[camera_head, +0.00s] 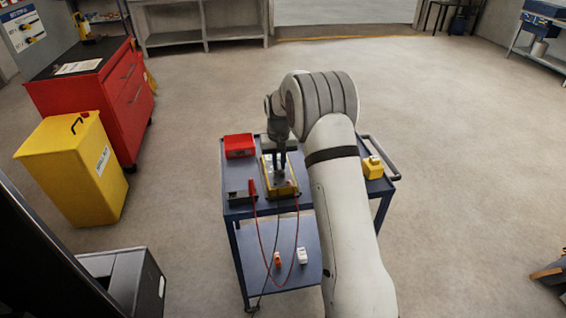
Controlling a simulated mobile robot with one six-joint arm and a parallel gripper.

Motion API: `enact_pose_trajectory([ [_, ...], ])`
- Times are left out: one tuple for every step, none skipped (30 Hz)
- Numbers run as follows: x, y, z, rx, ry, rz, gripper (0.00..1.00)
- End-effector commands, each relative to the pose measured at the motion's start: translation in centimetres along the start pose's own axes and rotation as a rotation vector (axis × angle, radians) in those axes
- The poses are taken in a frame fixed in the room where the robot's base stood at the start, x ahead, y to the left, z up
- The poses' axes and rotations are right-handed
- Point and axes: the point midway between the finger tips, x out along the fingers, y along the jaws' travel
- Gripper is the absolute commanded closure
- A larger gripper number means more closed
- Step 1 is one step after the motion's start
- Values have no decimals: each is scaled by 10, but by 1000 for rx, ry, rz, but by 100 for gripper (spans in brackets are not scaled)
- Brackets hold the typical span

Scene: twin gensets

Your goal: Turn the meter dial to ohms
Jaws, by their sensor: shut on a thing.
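The meter (268,182) is a yellow-edged box on top of the blue cart, with a red lead and a black lead running down from its front. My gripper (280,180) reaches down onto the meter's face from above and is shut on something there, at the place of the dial. The dial itself is hidden by the gripper, so its setting cannot be read. My arm hides the right part of the cart top.
The blue cart (238,212) also carries a red box (239,146), a dark box (241,196) and a yellow item (372,167). An orange item (277,259) and a white item (302,256) lie on its lower shelf. A yellow bin (70,165) and red cabinet (125,100) stand left.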

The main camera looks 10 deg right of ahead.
Motion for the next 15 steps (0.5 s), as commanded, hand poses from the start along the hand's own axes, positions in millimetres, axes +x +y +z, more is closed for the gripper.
enact_pose_trajectory([
  [-1, 0, -1, 3, 3, 0, 100],
  [-1, 0, -1, 4, 3, 0, 100],
  [-1, 0, -1, 5, 3, 0, 100],
  [-1, 0, -1, 5, 3, 0, 100],
  [-1, 0, -1, 5, 3, 0, 100],
  [-1, 0, -1, 5, 3, 0, 100],
  [-1, 0, -1, 5, 3, 0, 100],
  [-1, 0, -1, 5, 3, 0, 100],
  [-1, 0, -1, 4, 3, 0, 100],
  [-1, 0, -1, 4, 3, 0, 100],
  [-1, 0, -1, 4, 3, 0, 100],
  [-1, 0, -1, 4, 3, 0, 87],
  [-1, 0, -1, 4, 3, 0, 84],
  [-1, 0, -1, 4, 3, 0, 82],
  [-1, 0, 0, 4, 2, 0, 79],
])
